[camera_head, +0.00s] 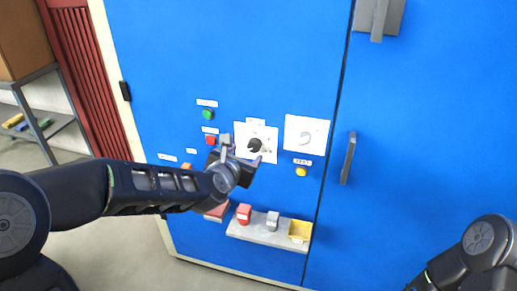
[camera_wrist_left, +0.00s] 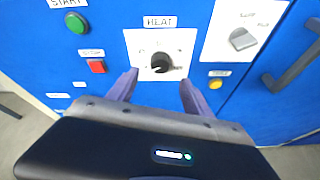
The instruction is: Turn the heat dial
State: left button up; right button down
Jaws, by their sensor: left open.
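The heat dial (camera_head: 255,145) is a black knob on a white plate marked HEAT, on a blue cabinet front. In the left wrist view the dial (camera_wrist_left: 161,62) sits between and beyond my two fingertips. My left gripper (camera_head: 240,160) is just in front of and below the dial in the head view. The left gripper (camera_wrist_left: 158,80) is open, its fingers apart on either side of the dial, and I cannot tell that either one touches it. Of my right arm only a part shows at the lower right, and its gripper is out of view.
A green START button (camera_wrist_left: 76,22) and a red STOP button (camera_wrist_left: 96,66) are left of the dial. A second plate with a grey switch (camera_wrist_left: 242,39) and a yellow button (camera_head: 301,171) are right. A small shelf (camera_head: 262,235) holds blocks below. A door handle (camera_head: 348,158) sticks out.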

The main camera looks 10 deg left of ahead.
aim_at(253, 148)
pick_arm(q)
jog(key=shift+f, duration=0.1)
dwell(0.3)
jog(key=p+x, duration=0.1)
jog(key=x, duration=0.6)
jog(key=shift+w+f, duration=0.15)
jog(key=shift+w, duration=0.2)
jog(key=shift+c, duration=0.6)
grip_shut()
